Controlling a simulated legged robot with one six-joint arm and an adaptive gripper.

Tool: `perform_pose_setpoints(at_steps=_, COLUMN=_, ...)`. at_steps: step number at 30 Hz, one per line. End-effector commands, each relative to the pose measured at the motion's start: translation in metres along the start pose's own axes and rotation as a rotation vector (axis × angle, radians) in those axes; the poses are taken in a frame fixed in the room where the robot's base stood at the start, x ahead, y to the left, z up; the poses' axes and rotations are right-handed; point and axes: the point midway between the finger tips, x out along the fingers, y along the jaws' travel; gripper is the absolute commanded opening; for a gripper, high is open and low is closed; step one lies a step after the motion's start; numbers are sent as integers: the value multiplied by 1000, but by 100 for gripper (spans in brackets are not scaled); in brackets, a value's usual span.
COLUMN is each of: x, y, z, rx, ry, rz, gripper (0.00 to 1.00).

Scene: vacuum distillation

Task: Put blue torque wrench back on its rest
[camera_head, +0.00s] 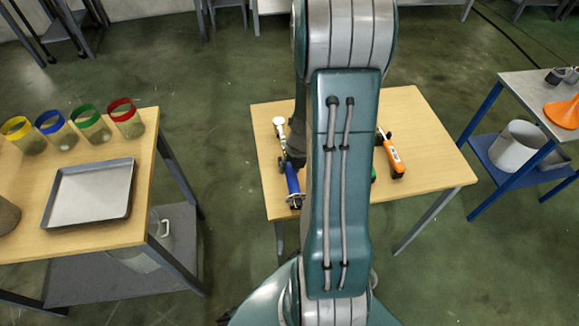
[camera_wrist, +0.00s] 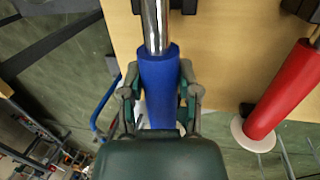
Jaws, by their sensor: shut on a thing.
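The blue torque wrench (camera_wrist: 160,75) has a blue handle and a shiny metal shaft. In the wrist view its handle lies between the two fingers of my gripper (camera_wrist: 159,98), which is shut on it. In the head view the blue handle (camera_head: 292,180) shows near the left front edge of the middle table (camera_head: 435,150), beside my gripper (camera_head: 294,156). My arm hides part of the gripper. Dark bracket-like pieces (camera_wrist: 190,6) flank the shaft at the top of the wrist view; I cannot tell whether the shaft touches them.
A red-handled tool (camera_wrist: 285,90) lies to the right in the wrist view. An orange tool (camera_head: 393,156) lies right of my arm. The left table holds a metal tray (camera_head: 90,192) and several coloured-rim jars (camera_head: 125,118). A cart (camera_head: 525,95) stands at right.

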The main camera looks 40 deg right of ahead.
Motion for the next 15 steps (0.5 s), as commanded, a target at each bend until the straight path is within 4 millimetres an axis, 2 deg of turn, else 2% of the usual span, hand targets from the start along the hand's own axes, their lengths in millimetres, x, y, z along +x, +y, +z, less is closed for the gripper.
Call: perform_pose_setpoints(at_steps=15, x=11, y=-2, z=0, rx=0, ry=-2, rz=1, gripper=0)
